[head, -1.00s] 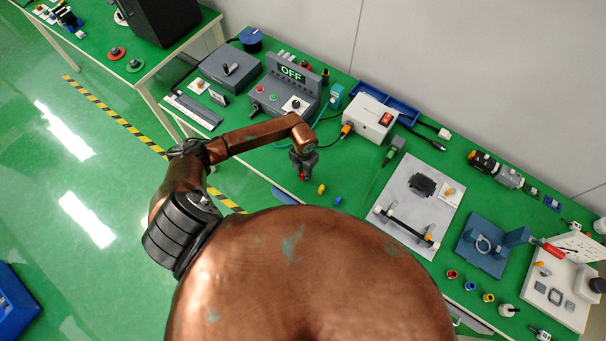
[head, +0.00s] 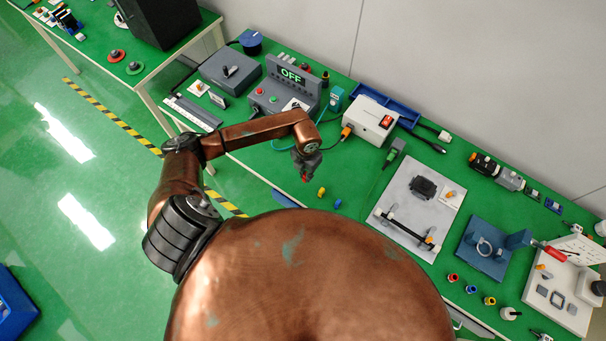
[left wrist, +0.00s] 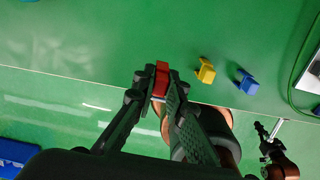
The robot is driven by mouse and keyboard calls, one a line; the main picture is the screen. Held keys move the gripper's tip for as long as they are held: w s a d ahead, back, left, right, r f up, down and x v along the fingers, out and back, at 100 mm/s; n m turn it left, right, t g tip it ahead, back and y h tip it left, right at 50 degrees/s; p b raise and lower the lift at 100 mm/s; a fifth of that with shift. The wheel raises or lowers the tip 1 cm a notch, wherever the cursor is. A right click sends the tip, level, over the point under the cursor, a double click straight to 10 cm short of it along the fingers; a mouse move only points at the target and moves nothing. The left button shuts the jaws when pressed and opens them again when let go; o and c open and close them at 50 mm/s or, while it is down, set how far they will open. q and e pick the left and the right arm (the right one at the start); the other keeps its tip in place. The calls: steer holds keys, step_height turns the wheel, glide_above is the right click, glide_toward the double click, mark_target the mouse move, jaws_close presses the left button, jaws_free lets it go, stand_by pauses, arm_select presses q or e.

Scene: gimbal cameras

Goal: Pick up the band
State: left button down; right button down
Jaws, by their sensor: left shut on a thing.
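My left gripper (head: 304,177) is at the front edge of the green workbench, left of a yellow piece and a blue piece. In the left wrist view its fingers (left wrist: 160,88) are shut on a small red piece (left wrist: 162,76), apparently the band. The fingers cover part of it, and I cannot tell its full shape or its height over the bench. The yellow piece (left wrist: 205,71) and the blue piece (left wrist: 247,82) stand apart to the right. My right gripper (left wrist: 262,132) seems to show small at the lower right of that view; its fingers are unclear.
Behind the gripper stand a grey control box (head: 285,88) reading OFF and a white power box (head: 370,118). A light grey plate (head: 412,235) with a black bar lies to the right. Further right is a blue block (head: 478,258) bearing a ring.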

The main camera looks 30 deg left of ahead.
arm_select(q)
steer(key=s+d+r+b, duration=0.2)
steer(key=s+d+r, duration=0.4)
steer(key=d, duration=0.3)
steer(key=shift+s+d+r, duration=0.35)
steer(key=shift+r, duration=0.35)
steer(key=c, duration=2.5)
jaws_free()
jaws_close()
